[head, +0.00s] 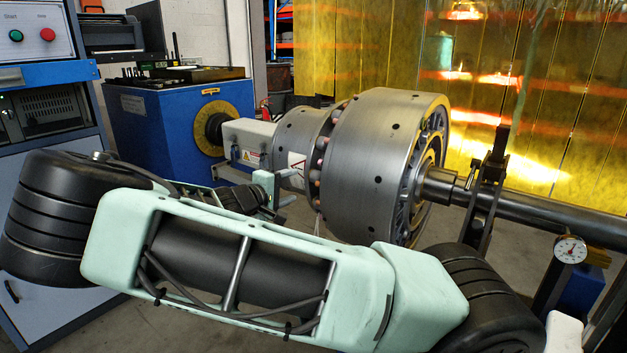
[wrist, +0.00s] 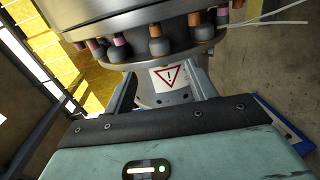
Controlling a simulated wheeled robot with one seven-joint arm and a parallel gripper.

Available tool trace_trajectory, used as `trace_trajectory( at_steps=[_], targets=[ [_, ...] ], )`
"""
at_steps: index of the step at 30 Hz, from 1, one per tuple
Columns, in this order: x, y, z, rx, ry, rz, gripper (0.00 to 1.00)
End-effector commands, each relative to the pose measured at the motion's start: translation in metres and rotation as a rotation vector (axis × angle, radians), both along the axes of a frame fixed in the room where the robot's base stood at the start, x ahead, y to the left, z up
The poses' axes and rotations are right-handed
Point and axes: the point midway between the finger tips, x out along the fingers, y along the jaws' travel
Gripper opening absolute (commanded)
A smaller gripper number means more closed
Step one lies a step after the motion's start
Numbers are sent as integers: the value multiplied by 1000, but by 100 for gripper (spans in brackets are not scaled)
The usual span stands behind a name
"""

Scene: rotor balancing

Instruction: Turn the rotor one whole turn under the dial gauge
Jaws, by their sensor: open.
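The rotor (head: 375,165) is a large grey steel drum on a horizontal shaft (head: 560,215), with a ring of bolts at its left flange. In the wrist view its narrower collar (wrist: 168,98) bears a warning triangle label, and the bolts show above it. My gripper (wrist: 166,90) is open, with its two fingers on either side of the collar's label area; I cannot tell whether they touch it. In the head view my arm covers the lower front of the rotor and much of the gripper.
A dark shaft support (head: 486,195) stands right of the rotor. A blue drive housing (head: 160,125) is behind at the left, beside a control cabinet (head: 40,100) with green and red buttons. Yellow curtain strips (head: 560,90) hang behind. A thin pale wire (wrist: 265,22) sticks out near the bolts.

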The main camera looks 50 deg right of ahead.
Motion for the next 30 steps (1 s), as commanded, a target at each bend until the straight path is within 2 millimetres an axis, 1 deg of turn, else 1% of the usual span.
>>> trace_trajectory(
  at_steps=[1, 9, 15, 18, 21, 30],
  targets=[
    [0, -12, -4, -2, 2, -5, 56],
    [4, -67, -12, -1, 2, -3, 56],
    [8, -101, -15, -1, 1, -1, 56],
    [9, -112, -17, 0, 0, -1, 56],
    [10, -118, -17, 0, 1, 1, 56],
    [10, -122, -17, 1, 1, 2, 56]
  ],
)
